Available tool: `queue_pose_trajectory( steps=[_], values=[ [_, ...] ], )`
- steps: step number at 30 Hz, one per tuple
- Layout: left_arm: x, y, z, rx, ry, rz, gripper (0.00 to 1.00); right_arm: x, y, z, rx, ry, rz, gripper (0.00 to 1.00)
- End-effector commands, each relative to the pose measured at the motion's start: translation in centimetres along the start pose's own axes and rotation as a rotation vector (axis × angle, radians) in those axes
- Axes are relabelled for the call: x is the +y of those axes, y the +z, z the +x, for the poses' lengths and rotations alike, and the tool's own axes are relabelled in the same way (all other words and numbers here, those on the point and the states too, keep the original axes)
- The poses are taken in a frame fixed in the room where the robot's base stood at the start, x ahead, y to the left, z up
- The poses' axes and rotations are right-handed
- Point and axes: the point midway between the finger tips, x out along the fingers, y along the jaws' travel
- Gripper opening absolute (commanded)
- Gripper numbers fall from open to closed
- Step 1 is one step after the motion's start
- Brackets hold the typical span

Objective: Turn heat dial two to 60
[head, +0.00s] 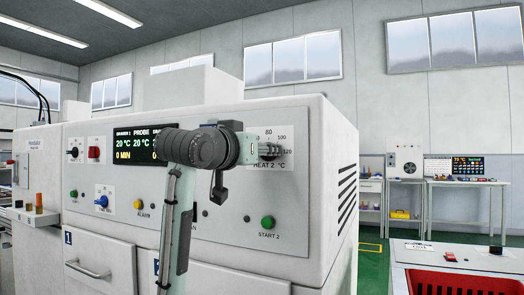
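The heat dial two, labelled "HEAT 2 °C" (269,149), is on the right part of the machine's front panel. Its scale shows 80, 100 and 120; the lower numbers at its left are hidden behind my gripper. My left gripper (253,149) is right at the dial, in front of its left side. Its arm rises from the bottom, left of centre. I cannot tell whether the fingers touch or grip the knob, and the knob's pointer is not readable. My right gripper is not in view. The display (137,143) reads 20 °C in two columns and 0 MIN; its right end is covered.
A green START 2 button (267,222) sits below the dial. Another dial (74,153), a red switch (94,153), a blue knob (102,201) and a yellow alarm lamp (138,204) are further left. A red crate (455,283) stands at the lower right.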

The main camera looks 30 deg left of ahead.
Motion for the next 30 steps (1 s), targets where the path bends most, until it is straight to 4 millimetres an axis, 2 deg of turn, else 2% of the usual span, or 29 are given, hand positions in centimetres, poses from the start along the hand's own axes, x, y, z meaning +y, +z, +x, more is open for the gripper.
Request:
queue_pose_trajectory(
  steps=[2, 14, 30],
  values=[
    [0.0, -0.01, -0.01, 0.0, 0.0, 0.0, 0.07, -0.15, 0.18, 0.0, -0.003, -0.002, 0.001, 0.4],
    [0.0, 0.0, -0.02, -0.001, -0.001, 0.086, 0.07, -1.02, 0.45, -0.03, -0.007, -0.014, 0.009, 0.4],
    [0.08, -0.01, -0.05, 0.0, -0.002, 0.515, 0.07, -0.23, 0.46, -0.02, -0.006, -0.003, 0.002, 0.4]
  ],
)
